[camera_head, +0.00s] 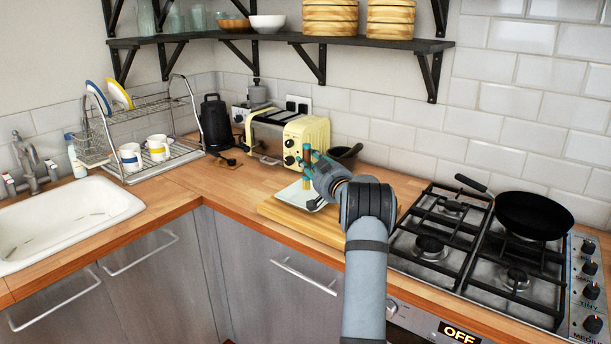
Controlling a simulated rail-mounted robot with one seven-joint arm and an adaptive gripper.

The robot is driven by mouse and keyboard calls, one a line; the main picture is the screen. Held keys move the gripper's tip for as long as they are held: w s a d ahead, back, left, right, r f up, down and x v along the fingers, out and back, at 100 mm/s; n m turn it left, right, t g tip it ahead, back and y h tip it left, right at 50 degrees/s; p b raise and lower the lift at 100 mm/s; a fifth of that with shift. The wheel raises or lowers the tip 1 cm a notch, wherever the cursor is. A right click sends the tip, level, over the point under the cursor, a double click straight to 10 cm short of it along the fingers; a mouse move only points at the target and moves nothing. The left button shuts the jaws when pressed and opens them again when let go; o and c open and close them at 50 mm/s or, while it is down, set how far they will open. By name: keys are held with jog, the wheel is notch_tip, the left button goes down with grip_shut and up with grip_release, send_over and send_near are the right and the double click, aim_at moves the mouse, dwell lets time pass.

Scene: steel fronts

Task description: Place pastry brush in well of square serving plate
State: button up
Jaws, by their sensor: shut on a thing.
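The white square serving plate (291,195) lies on a wooden board on the counter, left of the hob. My gripper (313,167) is above the plate, reaching in from the right. It is shut on a thin, upright brown stick, which I take to be the pastry brush (307,150). The brush's lower end is near the plate; I cannot tell whether it touches. My gripper and wrist hide the plate's right part.
The wooden board (328,233) sits at the counter's front edge. A cream toaster (305,135) and a dark mortar (345,156) stand behind. A gas hob with a black pan (534,214) is to the right. Bare counter (225,188) lies to the left.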

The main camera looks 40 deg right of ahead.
aim_at(305, 174)
jog(key=shift+w+a+f, duration=0.35)
jog(key=shift+w+f, duration=0.05)
jog(key=shift+w, duration=0.1)
jog(key=shift+f, duration=1.95)
jog(key=shift+f, duration=0.1)
jog(key=o, duration=1.1)
